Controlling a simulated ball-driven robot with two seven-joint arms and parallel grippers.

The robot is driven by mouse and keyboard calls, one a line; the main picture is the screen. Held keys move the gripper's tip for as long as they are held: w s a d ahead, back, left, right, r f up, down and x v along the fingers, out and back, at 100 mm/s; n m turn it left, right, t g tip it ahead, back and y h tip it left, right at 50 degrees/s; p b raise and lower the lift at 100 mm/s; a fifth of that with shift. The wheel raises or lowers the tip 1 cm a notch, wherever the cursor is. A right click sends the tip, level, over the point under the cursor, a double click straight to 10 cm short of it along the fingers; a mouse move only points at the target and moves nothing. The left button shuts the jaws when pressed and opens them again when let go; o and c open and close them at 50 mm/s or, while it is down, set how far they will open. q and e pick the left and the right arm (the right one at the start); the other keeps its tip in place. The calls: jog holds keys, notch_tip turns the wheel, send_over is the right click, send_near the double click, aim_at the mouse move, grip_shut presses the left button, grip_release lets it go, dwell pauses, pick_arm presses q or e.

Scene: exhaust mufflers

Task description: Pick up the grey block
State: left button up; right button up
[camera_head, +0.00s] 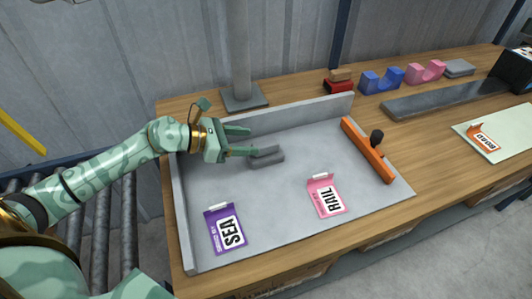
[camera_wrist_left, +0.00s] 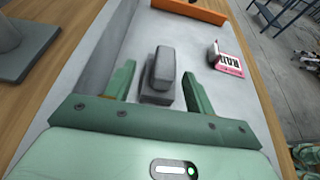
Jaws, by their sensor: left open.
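The grey block (camera_head: 266,157) lies on the grey tray (camera_head: 290,200), toward its back left part. In the left wrist view the grey block (camera_wrist_left: 162,72) looks stepped, with a raised narrow part over a wider base. My left gripper (camera_head: 244,142) comes in from the left and is open. In the left wrist view its two fingers (camera_wrist_left: 160,88) stand on either side of the block's near end, with gaps visible. I cannot tell whether the fingertips are low enough to be level with the block. My right gripper is not in view.
Blue (camera_head: 381,81) and pink (camera_head: 425,73) cradles stand behind right.

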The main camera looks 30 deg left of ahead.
aim_at(263, 143)
pick_arm(q)
jog(key=x, duration=0.3)
jog(key=b+x, duration=0.1)
jog(key=x, duration=0.2)
jog(key=shift+s+d+r, duration=0.1)
jog(key=shift+s+d, duration=0.2)
jog(key=c, duration=1.1)
